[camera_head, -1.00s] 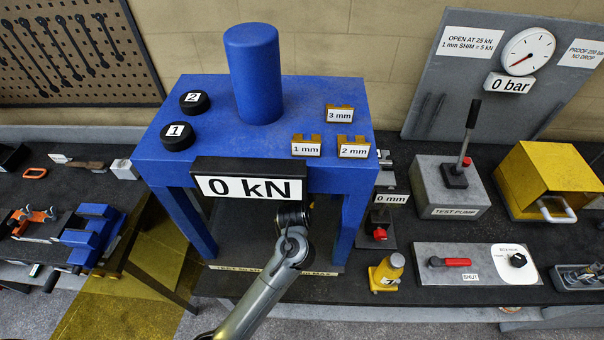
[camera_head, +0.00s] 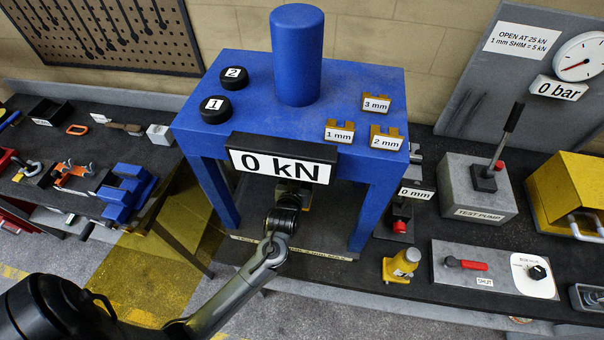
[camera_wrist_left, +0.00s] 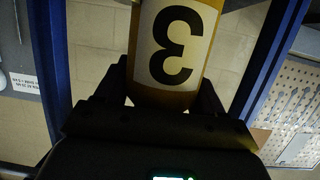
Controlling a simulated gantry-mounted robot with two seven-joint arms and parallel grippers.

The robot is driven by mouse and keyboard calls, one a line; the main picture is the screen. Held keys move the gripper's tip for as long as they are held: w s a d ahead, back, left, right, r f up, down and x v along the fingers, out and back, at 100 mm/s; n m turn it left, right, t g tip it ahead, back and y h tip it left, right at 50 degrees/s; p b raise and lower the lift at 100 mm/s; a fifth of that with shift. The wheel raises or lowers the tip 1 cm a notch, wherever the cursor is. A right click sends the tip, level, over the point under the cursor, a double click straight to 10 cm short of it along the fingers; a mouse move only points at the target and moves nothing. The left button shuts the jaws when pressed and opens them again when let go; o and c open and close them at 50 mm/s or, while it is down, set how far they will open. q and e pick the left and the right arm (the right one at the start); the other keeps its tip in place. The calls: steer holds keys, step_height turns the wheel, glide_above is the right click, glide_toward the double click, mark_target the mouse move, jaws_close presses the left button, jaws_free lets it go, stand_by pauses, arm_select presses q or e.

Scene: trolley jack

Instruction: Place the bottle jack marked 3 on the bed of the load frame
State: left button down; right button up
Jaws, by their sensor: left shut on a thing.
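The blue load frame (camera_head: 390,190) stands in the middle of the head view, with its dark bed (camera_head: 325,225) between the legs. My left gripper (camera_head: 291,192) reaches in from the front, under the "0 kN" sign, which partly hides it. It is shut on the bottle jack marked 3 (camera_wrist_left: 177,45), a yellow body with a white label. In the left wrist view, the "3" appears upside down between the fingers (camera_wrist_left: 160,92). In the head view the jack is mostly hidden, so I cannot tell whether it touches the bed. My right gripper is out of view.
Another yellow bottle jack (camera_head: 400,265) stands right of the frame, near the red-handled valve panel (camera_head: 490,268). The grey test pump (camera_head: 478,188) is farther right. Black discs and shims (camera_head: 340,131) lie on top of the frame. The frame's legs flank my left wrist.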

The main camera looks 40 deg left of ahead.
arm_select(q)
steer(key=shift+w+f, duration=0.1)
steer(key=shift+f, duration=1.35)
steer(key=shift+c, duration=2.2)
jaws_free()
steer(key=shift+f, duration=0.4)
steer(key=o, duration=0.3)
steer(key=shift+r, duration=0.15)
steer(key=v, duration=1.2)
steer(key=shift+a, duration=0.1)
